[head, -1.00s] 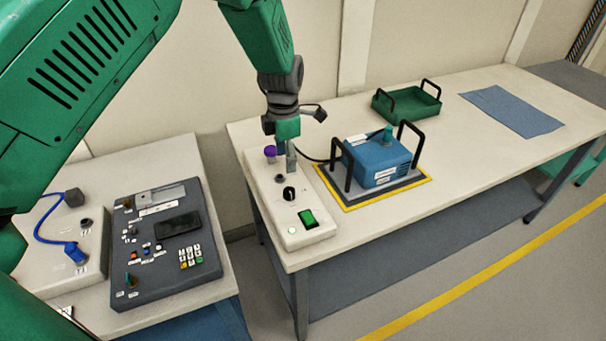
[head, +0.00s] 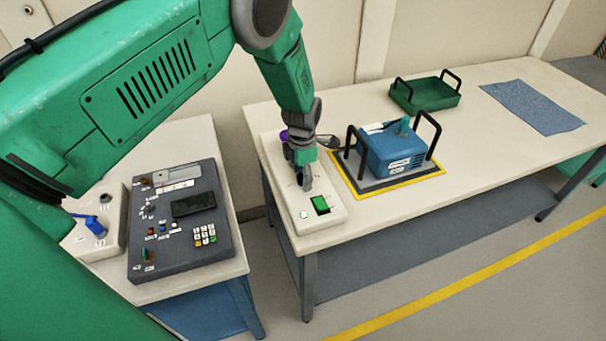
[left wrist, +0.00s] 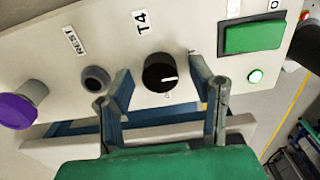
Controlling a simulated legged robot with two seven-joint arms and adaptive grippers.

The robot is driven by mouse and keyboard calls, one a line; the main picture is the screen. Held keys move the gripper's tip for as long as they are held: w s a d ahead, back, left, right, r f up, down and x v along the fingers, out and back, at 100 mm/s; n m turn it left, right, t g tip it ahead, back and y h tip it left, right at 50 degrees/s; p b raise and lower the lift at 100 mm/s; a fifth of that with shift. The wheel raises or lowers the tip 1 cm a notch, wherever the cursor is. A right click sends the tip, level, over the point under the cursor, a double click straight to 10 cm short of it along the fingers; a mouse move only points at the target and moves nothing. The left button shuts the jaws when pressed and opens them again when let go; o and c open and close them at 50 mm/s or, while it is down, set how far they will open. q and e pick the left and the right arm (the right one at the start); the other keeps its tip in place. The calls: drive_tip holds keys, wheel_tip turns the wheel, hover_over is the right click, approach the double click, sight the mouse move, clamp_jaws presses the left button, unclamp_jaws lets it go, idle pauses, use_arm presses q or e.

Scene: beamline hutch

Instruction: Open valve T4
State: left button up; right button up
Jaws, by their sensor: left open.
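The T4 valve is a round black knob (left wrist: 160,72) with a white pointer line, below a "T4" label (left wrist: 142,22) in the left wrist view. It sits on a pale control box (head: 322,220) at the left end of the long table. My left gripper (head: 305,183) is above the box and hides the knob in the head view. In the left wrist view its two fingers (left wrist: 168,100) are spread apart, one on each side of the knob's lower side. I cannot tell whether they touch it. My right gripper is not in view.
The box also has a purple knob (left wrist: 20,105), a dark socket (left wrist: 95,78), a green switch (left wrist: 253,35) and a lit button (left wrist: 256,76). A blue device (head: 390,150) with black handles stands close to the right. A dark control panel (head: 180,220) is at left.

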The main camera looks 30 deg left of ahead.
use_arm(q)
drive_tip(key=shift+w+f, duration=0.15)
drive_tip(key=shift+f, duration=0.1)
drive_tip(key=shift+c, duration=0.4)
clamp_jaws()
